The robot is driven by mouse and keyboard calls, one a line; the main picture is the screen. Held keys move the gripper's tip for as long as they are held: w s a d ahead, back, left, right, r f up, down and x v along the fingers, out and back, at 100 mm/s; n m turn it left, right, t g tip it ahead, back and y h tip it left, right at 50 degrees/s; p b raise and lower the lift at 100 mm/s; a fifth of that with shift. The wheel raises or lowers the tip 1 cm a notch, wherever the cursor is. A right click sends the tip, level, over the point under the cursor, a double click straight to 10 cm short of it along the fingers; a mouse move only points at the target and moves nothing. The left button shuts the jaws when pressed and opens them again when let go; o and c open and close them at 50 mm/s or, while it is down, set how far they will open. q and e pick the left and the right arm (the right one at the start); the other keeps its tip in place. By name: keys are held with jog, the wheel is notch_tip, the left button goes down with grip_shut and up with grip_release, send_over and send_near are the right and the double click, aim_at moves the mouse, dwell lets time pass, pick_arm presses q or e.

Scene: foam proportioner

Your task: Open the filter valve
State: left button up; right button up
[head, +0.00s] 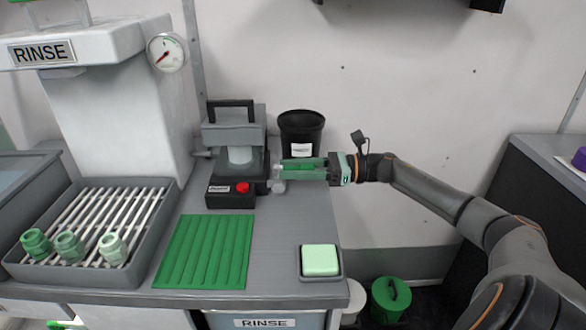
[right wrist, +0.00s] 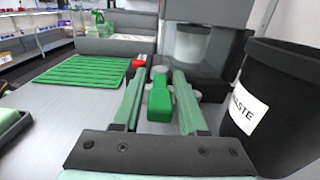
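The filter machine (head: 240,140) is a grey unit with a black top handle and a pale cylinder inside. A green valve handle (right wrist: 159,103) with a grey round end sticks out from its right side, toward my right wrist camera. My right gripper (head: 285,168) reaches in from the right at the machine's side. In the right wrist view its two pale green fingers (right wrist: 158,85) stand apart, one on each side of the handle. A gap shows on the left; contact on the right is unclear. In the head view the fingers partly hide the handle. My left gripper is not in view.
A black waste bin (head: 301,132) stands close behind my right gripper. A red button (head: 242,187) sits on the machine's front box. A green ribbed mat (head: 205,250), a pale green sponge-like block (head: 320,260) and a rack (head: 60,265) with green fittings are nearer. The counter's middle is clear.

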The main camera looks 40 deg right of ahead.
grip_shut()
dwell(1.1)
